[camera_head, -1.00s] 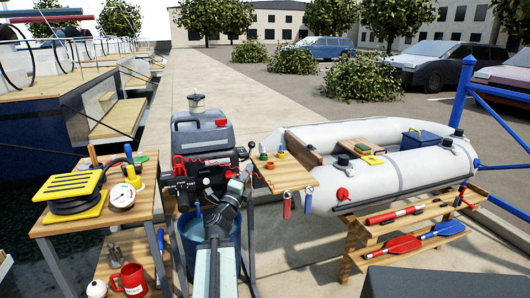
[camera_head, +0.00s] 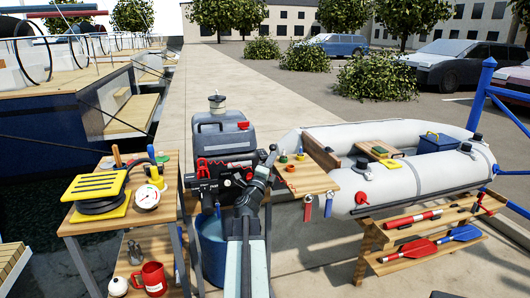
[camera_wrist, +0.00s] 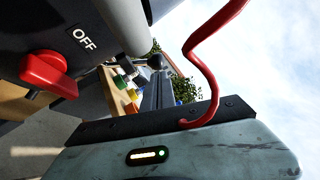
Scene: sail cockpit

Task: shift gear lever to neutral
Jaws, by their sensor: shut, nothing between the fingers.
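The outboard engine (camera_head: 222,138) stands clamped at the middle, with a grey cowl and a red and black front. A dark lever with a round black knob (camera_head: 272,148) rises at its right side; I take this as the gear lever. My gripper (camera_head: 261,172) is shut, holding nothing, just below and close to that lever in the head view. I cannot tell whether they touch, because the gripper and arm overlap the lever's lower part. In the wrist view, a red switch handle (camera_wrist: 48,72) beside an "OFF" label shows at the left. The lever's gear position cannot be read.
A wooden side table (camera_head: 65,228) with a yellow-topped reel and gauge stands left. A small wooden shelf (camera_head: 318,180) with colored items and hanging tags is close on the right. A grey inflatable boat (camera_head: 420,178) lies beyond. A blue bucket (camera_head: 210,240) stands below the engine.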

